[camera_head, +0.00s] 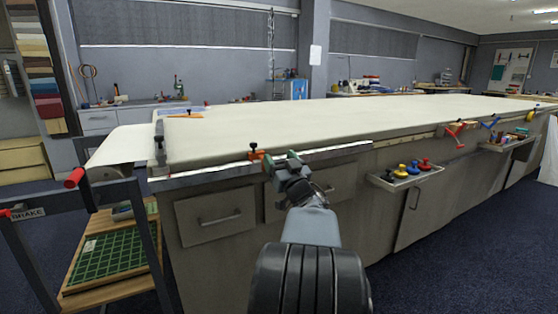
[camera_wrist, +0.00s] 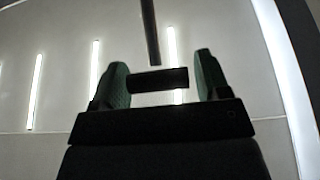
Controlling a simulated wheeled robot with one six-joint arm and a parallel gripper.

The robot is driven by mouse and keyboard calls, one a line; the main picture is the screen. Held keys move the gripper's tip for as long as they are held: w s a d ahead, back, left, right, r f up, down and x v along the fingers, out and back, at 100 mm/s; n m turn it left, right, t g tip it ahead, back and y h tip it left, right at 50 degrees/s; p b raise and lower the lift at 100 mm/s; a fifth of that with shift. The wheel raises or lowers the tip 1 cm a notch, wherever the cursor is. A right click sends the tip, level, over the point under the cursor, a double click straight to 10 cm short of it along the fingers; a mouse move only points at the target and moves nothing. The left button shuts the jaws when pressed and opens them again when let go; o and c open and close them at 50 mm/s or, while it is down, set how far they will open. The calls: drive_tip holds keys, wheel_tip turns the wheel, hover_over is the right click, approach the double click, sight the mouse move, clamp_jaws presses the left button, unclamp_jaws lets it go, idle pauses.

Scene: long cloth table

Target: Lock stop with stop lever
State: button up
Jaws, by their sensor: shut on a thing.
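An orange stop (camera_head: 256,154) with a black knob on top sits on the metal rail (camera_head: 215,167) along the table's near edge. My gripper (camera_head: 281,160) is at that rail, just right of the orange stop. In the wrist view its green-padded fingers (camera_wrist: 160,78) are shut on a short dark bar, which looks like the stop lever (camera_wrist: 158,80). A thin dark rod (camera_wrist: 150,30) comes down from above to this bar. In the head view my gripper hides the lever, so its angle is unclear there.
The long pale cloth table (camera_head: 330,120) is mostly clear on top. Another orange piece (camera_head: 185,114) lies at its far left. A tray (camera_head: 407,178) with yellow, blue and red knobs juts out at the right. A cart with a red-ended handle (camera_head: 74,178) stands at the left.

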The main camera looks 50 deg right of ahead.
drive_tip(key=shift+s+f, duration=0.1)
drive_tip(key=shift+f, duration=0.05)
idle(0.6)
drive_tip(key=o, duration=1.3)
drive_tip(key=p+v, duration=0.2)
drive_tip(key=v, duration=1.2)
drive_tip(key=shift+r, duration=0.25)
drive_tip(key=w+a+r+m+g+y+p, duration=0.1)
drive_tip(key=w+a+r+g+p, duration=0.9)
drive_tip(key=p, duration=1)
drive_tip(key=s+a+r+n+g+y+p, duration=0.1)
drive_tip(key=s+a+r+g+y+p, duration=0.1)
drive_tip(key=a+p, duration=0.3)
drive_tip(key=s+a+r+n+g+y+p, duration=0.2)
drive_tip(key=a+p, duration=0.4)
drive_tip(key=a, duration=0.3)
drive_tip(key=s+a+r+n+g+y+p, duration=0.2)
drive_tip(key=s+a+r+g+y+p, duration=0.1)
drive_tip(key=a+r+p, duration=0.2)
drive_tip(key=shift+s+a+r+y, duration=0.1)
drive_tip(key=shift+a+y, duration=0.05)
drive_tip(key=shift+a, duration=0.45)
drive_tip(key=shift+s+a+r+y, duration=0.15)
drive_tip(key=shift+a, duration=0.4)
